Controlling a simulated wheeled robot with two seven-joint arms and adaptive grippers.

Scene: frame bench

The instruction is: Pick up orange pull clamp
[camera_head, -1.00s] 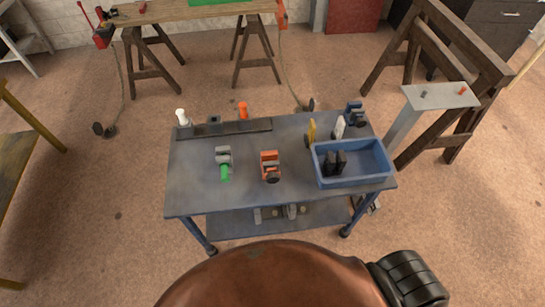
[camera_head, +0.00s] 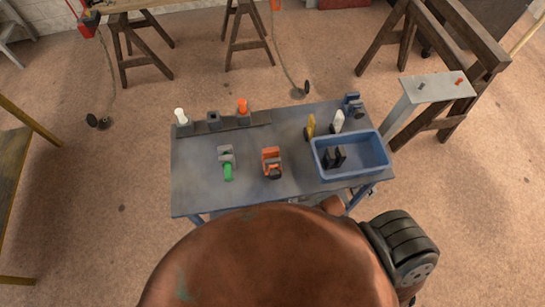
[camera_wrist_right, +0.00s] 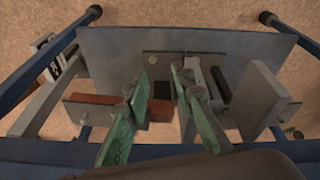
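An orange clamp with grey and dark parts (camera_head: 271,162) lies on the blue-grey bench top (camera_head: 212,196), right of a green-handled clamp (camera_head: 227,163). A separate upright orange handle (camera_head: 242,106) stands in the dark rack at the back edge. My right gripper (camera_wrist_right: 160,80) shows in the right wrist view with its two green fingers apart and nothing held between them. Behind the fingers is the bench's lower shelf (camera_wrist_right: 215,42), not the orange clamp. Neither gripper shows in the head view.
A blue bin (camera_head: 378,165) with a dark part inside stands on the bench's right. A red-brown bar (camera_wrist_right: 92,99) and grey pieces lie on the lower shelf.

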